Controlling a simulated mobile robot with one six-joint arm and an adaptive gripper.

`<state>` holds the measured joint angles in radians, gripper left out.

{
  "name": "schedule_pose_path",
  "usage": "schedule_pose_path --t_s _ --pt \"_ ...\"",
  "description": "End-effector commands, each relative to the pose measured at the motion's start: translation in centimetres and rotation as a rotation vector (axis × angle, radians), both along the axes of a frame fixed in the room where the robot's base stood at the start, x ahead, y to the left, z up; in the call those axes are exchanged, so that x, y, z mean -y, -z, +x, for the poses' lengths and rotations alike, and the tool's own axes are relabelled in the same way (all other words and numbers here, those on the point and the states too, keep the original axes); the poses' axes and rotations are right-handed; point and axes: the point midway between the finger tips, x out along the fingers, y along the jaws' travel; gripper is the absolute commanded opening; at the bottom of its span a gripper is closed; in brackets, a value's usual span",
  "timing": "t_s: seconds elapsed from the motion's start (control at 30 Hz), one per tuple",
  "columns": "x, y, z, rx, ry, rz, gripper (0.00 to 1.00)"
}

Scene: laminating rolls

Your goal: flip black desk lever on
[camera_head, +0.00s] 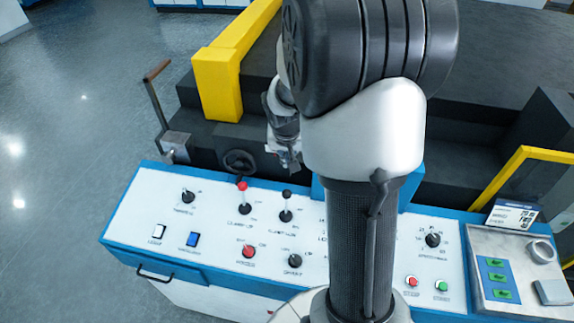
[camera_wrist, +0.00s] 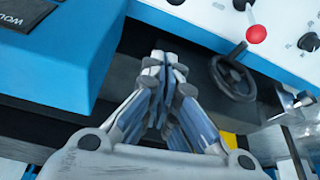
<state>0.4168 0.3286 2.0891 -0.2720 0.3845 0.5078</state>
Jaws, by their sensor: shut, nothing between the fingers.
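The black-knobbed lever (camera_head: 286,207) stands on the white panel of the blue control desk, right of the red-knobbed lever (camera_head: 243,203). In the wrist view, part of a black knob (camera_wrist: 177,2) shows at the top edge, and the red ball (camera_wrist: 256,34) is right of it. My gripper (camera_head: 289,165) hangs behind the black lever, near the desk's far edge, apart from it. In the wrist view, my gripper (camera_wrist: 167,72) has its fingers together and empty, over the dark gap beside the desk. I cannot tell the lever's exact tilt.
The control desk (camera_head: 125,215) also carries a red knob (camera_head: 249,251), a black knob (camera_head: 294,261) and a blue switch (camera_head: 193,239). A dark handwheel (camera_head: 240,162) is behind the desk. A yellow frame (camera_head: 217,85) and a brown-handled lever (camera_head: 157,95) stand at the back left. My arm hides the desk's middle.

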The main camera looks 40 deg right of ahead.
Motion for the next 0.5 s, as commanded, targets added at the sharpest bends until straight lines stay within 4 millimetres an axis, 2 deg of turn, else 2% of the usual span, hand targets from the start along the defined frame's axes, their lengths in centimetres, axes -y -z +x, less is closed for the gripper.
schedule_pose_path --t_s 0.4,0.43,0.5 --pt "1.9 8.3 2.2 -0.004 -0.001 0.002 0.00" --pt "2.1 8.8 2.4 -0.003 -0.001 0.001 0.00" --pt "1.2 8.5 1.5 0.001 -0.003 -0.001 0.00"
